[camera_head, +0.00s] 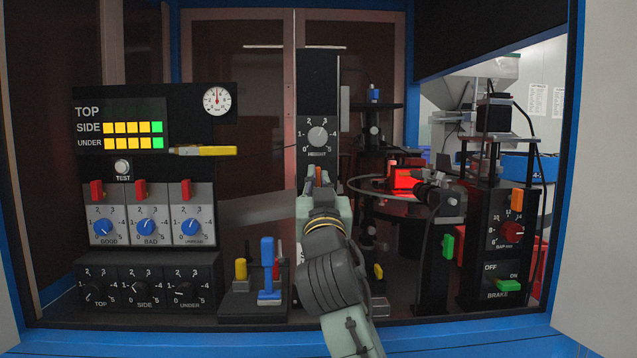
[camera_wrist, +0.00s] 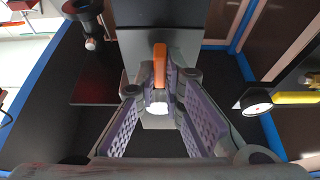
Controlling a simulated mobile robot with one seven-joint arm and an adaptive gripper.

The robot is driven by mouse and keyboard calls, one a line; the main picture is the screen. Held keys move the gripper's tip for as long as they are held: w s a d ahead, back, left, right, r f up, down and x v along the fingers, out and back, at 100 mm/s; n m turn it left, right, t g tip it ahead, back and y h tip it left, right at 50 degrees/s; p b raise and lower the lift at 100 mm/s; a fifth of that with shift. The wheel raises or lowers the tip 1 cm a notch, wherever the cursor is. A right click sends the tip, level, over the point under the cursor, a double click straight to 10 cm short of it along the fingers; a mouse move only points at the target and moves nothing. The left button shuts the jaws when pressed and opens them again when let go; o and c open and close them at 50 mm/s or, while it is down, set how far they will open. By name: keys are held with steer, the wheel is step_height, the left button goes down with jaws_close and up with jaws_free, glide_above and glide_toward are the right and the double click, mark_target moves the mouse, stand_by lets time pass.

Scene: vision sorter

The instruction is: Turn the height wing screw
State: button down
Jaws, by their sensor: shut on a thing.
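The height wing screw is orange with a pale round end; in the wrist view its wing (camera_wrist: 160,62) stands between my fingertips. My gripper (camera_wrist: 165,82) is shut on it, the fingers narrowing to either side. In the head view my gripper (camera_head: 316,183) is in front of the black height column (camera_head: 318,85), and only a small orange-red bit of the screw (camera_head: 318,175) shows. The grey height dial (camera_head: 318,134), marked 0 to 5, is just above, with its pointer toward the upper part of the scale.
A black panel with blue knobs (camera_head: 146,227) stands at left. A block with a blue lever (camera_head: 267,262) is left of my arm. A camera (camera_head: 438,195) and a brake box (camera_head: 500,270) stand at right.

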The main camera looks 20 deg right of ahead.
steer(key=shift+d+n, duration=0.1)
steer(key=shift+n, duration=0.5)
steer(key=n+y, duration=0.2)
steer(key=n, duration=0.2)
steer(key=shift+y, duration=0.4)
steer(key=n+y, duration=0.1)
steer(key=n, duration=0.3)
steer(key=n+y, duration=0.2)
steer(key=n, duration=0.1)
steer(key=shift+d+r+n+g, duration=0.1)
steer(key=shift+n+g, duration=0.2)
steer(key=shift+n, duration=0.1)
steer(key=n+g+y+p, duration=0.1)
steer(key=n+y, duration=0.1)
steer(key=n, duration=0.3)
steer(key=shift+r, duration=0.1)
steer(key=n+g+p, duration=0.1)
steer(key=n+g, duration=0.1)
steer(key=n, duration=0.2)
steer(key=shift+n, duration=0.3)
steer(key=c, duration=1.7)
jaws_free()
steer(key=shift+s, duration=0.15)
